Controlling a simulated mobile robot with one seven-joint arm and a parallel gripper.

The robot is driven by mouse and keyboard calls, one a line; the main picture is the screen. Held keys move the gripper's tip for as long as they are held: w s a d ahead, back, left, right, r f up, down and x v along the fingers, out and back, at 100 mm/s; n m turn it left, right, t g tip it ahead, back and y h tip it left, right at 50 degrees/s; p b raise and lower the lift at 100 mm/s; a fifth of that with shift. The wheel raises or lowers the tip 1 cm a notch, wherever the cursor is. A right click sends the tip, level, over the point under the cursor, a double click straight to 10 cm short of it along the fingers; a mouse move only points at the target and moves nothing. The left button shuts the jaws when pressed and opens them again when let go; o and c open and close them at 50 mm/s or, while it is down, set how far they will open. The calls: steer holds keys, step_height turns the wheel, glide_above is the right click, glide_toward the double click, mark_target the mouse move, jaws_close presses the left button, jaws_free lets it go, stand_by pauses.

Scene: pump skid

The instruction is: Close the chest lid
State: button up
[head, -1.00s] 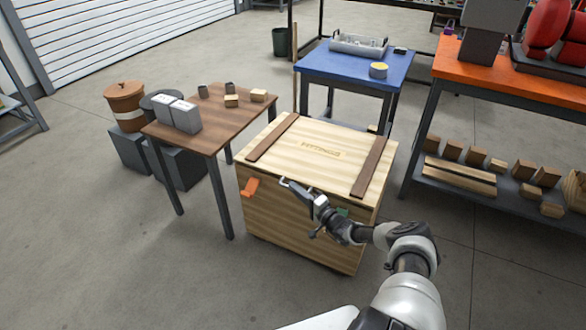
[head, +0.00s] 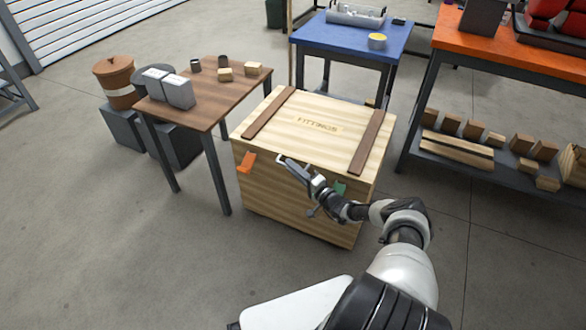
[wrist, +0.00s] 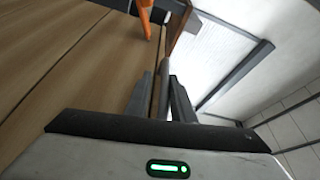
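The wooden chest (head: 290,205) stands on the floor with its lid (head: 315,125), marked FITTINGS, lying flat on top. The lid looks down on the chest; any thin gap at the front is too small to tell. My gripper (head: 290,165) is at the upper front of the chest, close to the lid's front edge. In the wrist view, my gripper's two fingers (wrist: 160,95) stand slightly apart on either side of a grey bar (wrist: 165,75), with a small gap visible. An orange tab (head: 247,162) is on the chest front, left of my gripper; it also shows in the wrist view (wrist: 146,18).
A brown table (head: 210,100) with grey boxes and small blocks stands close to the chest's left. A blue table (head: 350,42) is behind, and an orange-topped bench (head: 490,58) with a lower shelf of blocks is at right. The floor in front is clear.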

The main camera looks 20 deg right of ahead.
step_height(320, 180, up, 10)
steer(key=p, duration=0.5)
steer(key=shift+s, duration=0.1)
steer(key=shift+w+d+f+p+v, duration=0.25)
steer(key=shift+f+v, duration=0.35)
steer(key=shift+v, duration=2.65)
steer(key=shift+w+d+f+b+v, duration=0.1)
steer(key=shift+d+f+v, duration=0.35)
steer(key=shift+v, duration=2.8)
steer(key=shift+w+d+f+p+v, duration=0.15)
steer(key=shift+f+v, duration=0.65)
steer(key=shift+v, duration=2.45)
